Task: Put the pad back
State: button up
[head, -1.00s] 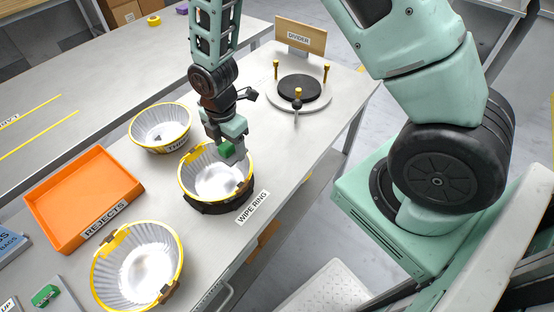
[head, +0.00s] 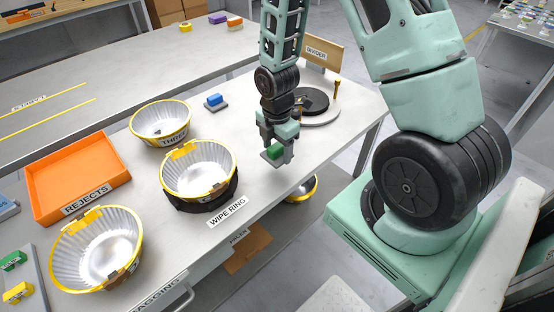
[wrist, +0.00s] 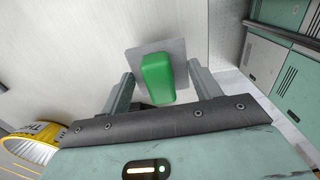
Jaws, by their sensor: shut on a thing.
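My gripper (head: 277,152) is shut on the green pad (head: 273,152) over the right part of the bench, near its front edge. In the wrist view the green pad (wrist: 158,78) lies between the two fingers of my gripper (wrist: 163,88). A small square grey plate (wrist: 178,48) shows around and under the pad's far end. I cannot tell whether the pad touches the plate or hangs just above it. The bowl (head: 203,170) at the WIPE RING label (head: 227,212) stands in a dark ring, to the left of my gripper.
A blue block on a small grey plate (head: 221,107) stands behind to the left. A round plate with a black disc (head: 318,117) and the DIVIDER sign (head: 317,53) are to the right. Other bowls (head: 161,124) (head: 97,250) and the orange REJECTS tray (head: 78,172) are left.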

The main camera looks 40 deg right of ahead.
aim_at(277, 158)
jog(key=shift+f, duration=2.15)
jog(key=shift+f, duration=0.2)
jog(key=o, duration=0.9)
jog(key=shift+r, duration=0.15)
